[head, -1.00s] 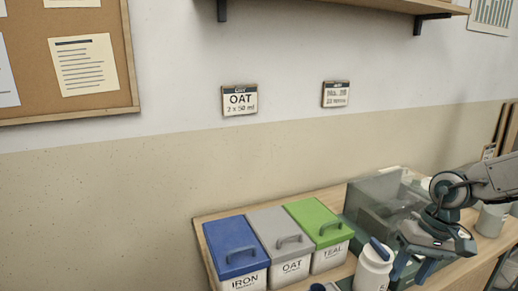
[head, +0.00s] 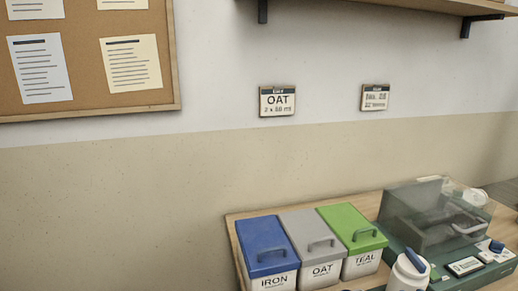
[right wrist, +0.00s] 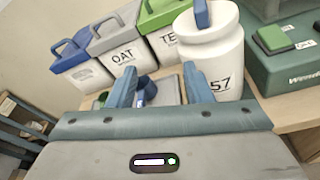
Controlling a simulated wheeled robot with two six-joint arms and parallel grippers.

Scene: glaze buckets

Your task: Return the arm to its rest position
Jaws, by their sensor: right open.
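My right gripper (right wrist: 158,86) shows in the right wrist view with its two blue fingers apart and nothing between them. Beyond the fingers stand the bins and a white jar, with the jar close to the right finger. The right arm is out of the head view. My left gripper is in neither view.
Blue IRON (head: 264,246), grey OAT (head: 310,247) and green TEAL (head: 352,238) lidded bins stand in a row on the wooden bench. A white jar (head: 408,273) with a blue handle is in front. Right of them is a transparent-covered scale (head: 432,215). A wall card (head: 277,101) reads OAT.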

